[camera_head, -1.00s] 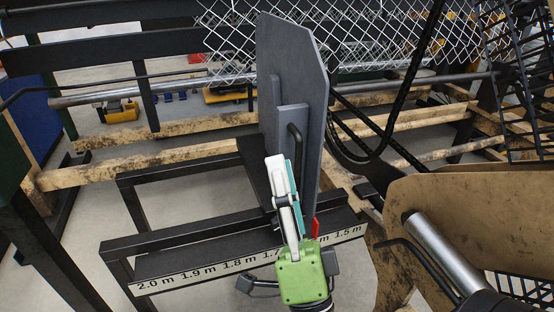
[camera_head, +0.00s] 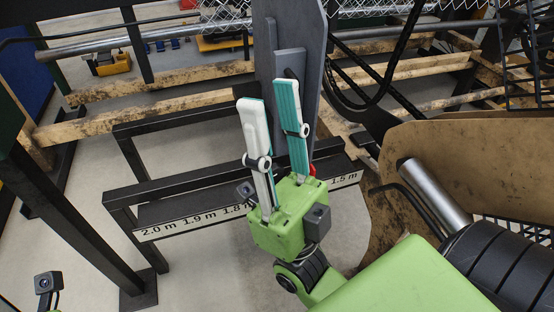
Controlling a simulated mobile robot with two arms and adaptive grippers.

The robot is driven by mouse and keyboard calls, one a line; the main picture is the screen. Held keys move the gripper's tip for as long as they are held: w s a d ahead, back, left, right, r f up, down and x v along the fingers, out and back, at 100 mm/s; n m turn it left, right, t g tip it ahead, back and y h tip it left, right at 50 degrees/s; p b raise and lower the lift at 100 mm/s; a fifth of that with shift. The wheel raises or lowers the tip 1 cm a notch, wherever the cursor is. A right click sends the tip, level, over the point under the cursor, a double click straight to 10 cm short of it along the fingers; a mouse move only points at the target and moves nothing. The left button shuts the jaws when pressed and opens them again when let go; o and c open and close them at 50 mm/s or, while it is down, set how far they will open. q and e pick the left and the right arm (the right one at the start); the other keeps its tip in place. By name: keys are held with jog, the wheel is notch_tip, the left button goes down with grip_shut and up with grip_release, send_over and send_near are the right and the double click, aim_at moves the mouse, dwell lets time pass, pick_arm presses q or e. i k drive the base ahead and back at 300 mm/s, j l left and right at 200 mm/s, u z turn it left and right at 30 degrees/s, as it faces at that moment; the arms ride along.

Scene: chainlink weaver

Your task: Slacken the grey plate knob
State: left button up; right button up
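The grey plate (camera_head: 290,30) stands upright at the top centre, across a black rail with a length scale. A small red part (camera_head: 312,170), possibly its knob, shows low at the plate's right side, just behind my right gripper; most of it is hidden. My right gripper (camera_head: 268,93) is green with white and teal fingers. It is open and empty, fingers pointing up the picture in front of the plate. I cannot tell whether a finger touches the plate. My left gripper's fingers are not in view.
The black frame's scale strip (camera_head: 190,220) runs from 2.0 m at left to 1.5 m at right. A brown panel (camera_head: 450,150) and a metal cylinder (camera_head: 435,195) stand close at right. Chain-link mesh (camera_head: 350,10) hangs behind.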

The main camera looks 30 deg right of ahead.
aim_at(278, 169)
jog(key=i+j+z, duration=0.2)
jog(key=i+j, duration=0.15)
jog(key=j, duration=0.25)
jog(key=i+j+z, duration=0.1)
jog(key=j+z, duration=0.2)
jog(key=z, duration=1.7)
jog(key=i+j, duration=0.05)
